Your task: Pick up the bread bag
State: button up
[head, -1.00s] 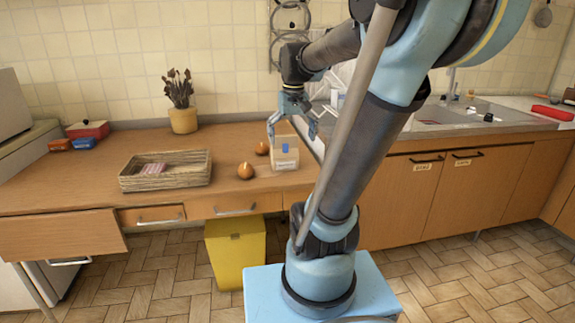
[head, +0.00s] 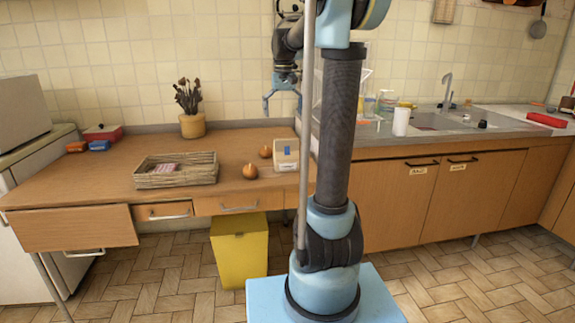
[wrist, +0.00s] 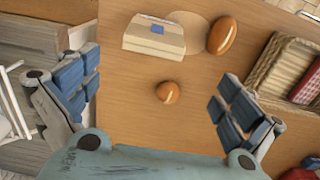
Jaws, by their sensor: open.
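The bread bag, which I take to be the beige box-like package with a blue label (head: 286,155), stands on the wooden counter near its right end. In the wrist view the bread bag (wrist: 155,38) lies toward the top, beyond the fingers. My gripper (head: 283,102) is above the counter and above the package, apart from it. In the wrist view my gripper (wrist: 155,88) is open, fingers wide apart, with nothing held between them.
Two round brown items, like onions, (head: 250,171) and (head: 265,152) sit left of the package. A wicker basket (head: 175,180) is further left. A plant pot (head: 192,126) stands at the back. A white cup (head: 401,122) stands by the sink. A yellow bin (head: 240,250) is below.

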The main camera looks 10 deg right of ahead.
aim_at(286, 153)
jog(key=f, duration=1.1)
jog(key=d+f, duration=0.1)
jog(key=f, duration=0.4)
jog(key=shift+w+f, duration=0.1)
jog(key=shift+f, duration=0.2)
jog(key=c, duration=1.1)
